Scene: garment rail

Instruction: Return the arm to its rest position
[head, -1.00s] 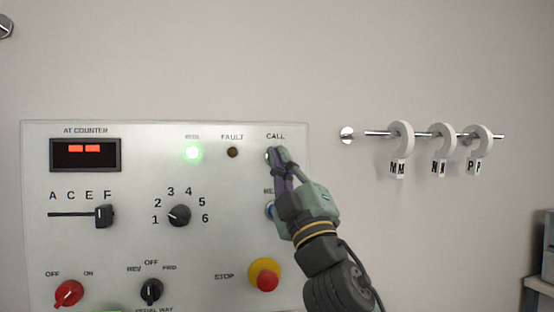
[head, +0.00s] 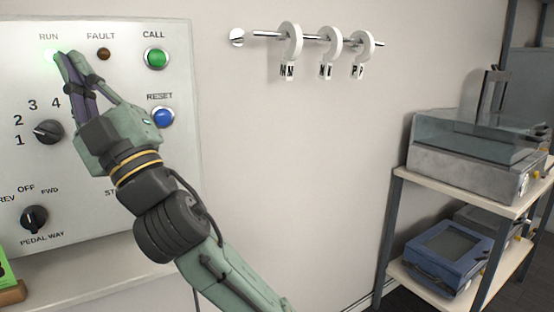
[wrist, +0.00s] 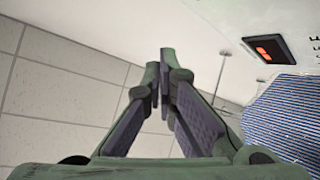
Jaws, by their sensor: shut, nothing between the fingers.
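My gripper (head: 68,58) is green and dark, with its fingertips together and nothing between them. In the head view it is in front of the control panel (head: 180,170), its tips overlapping the lit green RUN lamp. I cannot tell how far the tips are from the panel. My arm reaches up from the bottom of the head view. In the wrist view my gripper (wrist: 163,55) points up the picture with its tips meeting. The green CALL button (head: 156,57) and blue RESET button (head: 162,117) are uncovered to its right.
A wall rail (head: 262,34) carries three white lettered rings. A shelf rack (head: 400,172) at the right holds a glass-topped metal box (head: 462,167) and a blue case (head: 440,254). The wrist view shows a striped blue surface (wrist: 290,115).

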